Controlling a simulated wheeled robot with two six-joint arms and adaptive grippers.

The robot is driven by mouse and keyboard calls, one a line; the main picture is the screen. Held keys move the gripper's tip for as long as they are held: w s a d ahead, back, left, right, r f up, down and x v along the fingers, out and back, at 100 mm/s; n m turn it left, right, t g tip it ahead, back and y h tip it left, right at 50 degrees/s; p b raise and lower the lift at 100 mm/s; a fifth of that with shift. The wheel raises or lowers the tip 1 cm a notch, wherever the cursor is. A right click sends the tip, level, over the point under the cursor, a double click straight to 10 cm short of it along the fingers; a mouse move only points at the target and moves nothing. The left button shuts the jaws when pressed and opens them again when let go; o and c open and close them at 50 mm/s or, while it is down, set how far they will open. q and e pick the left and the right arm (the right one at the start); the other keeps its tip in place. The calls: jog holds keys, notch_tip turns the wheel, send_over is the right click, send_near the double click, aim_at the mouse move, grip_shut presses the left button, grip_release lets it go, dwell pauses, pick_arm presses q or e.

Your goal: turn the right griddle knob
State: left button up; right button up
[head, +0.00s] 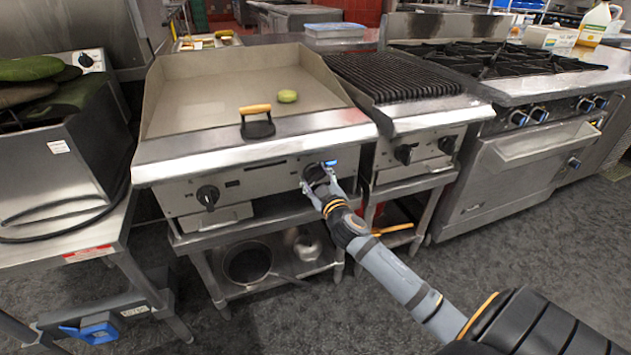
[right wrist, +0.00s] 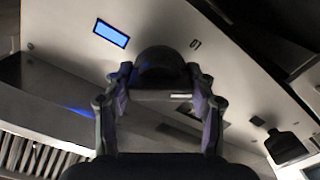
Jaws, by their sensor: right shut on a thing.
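The griddle (head: 225,122) stands left of centre in the head view, with two black knobs on its front panel. My right gripper (head: 318,180) is shut on the right griddle knob (head: 314,172), which is partly hidden by the fingers. In the right wrist view the dark round right knob (right wrist: 160,62) sits between the two fingertips (right wrist: 160,80), one on each side. A small blue display (right wrist: 111,33) is lit beside it. The left griddle knob (head: 208,196) is free, and shows at the lower right of the right wrist view (right wrist: 287,146). My left gripper is not in view.
A press with a wooden handle (head: 257,120) and a green item (head: 287,96) lie on the griddle plate. A charbroiler (head: 405,80) with its own knobs stands close on the right. A pan (head: 247,264) is on the shelf below. Floor in front is open.

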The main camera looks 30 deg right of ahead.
jog(key=m+b, duration=0.1)
jog(key=m, duration=0.2)
jog(key=shift+f+m, duration=0.1)
jog(key=shift+m, duration=0.2)
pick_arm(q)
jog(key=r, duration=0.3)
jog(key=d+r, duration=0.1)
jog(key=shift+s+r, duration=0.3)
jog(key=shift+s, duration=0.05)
pick_arm(e)
jog(key=shift+m, duration=0.4)
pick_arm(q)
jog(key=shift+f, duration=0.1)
pick_arm(e)
jog(key=o, duration=1.2)
jog(key=shift+c, duration=0.2)
jog(key=v, duration=1.2)
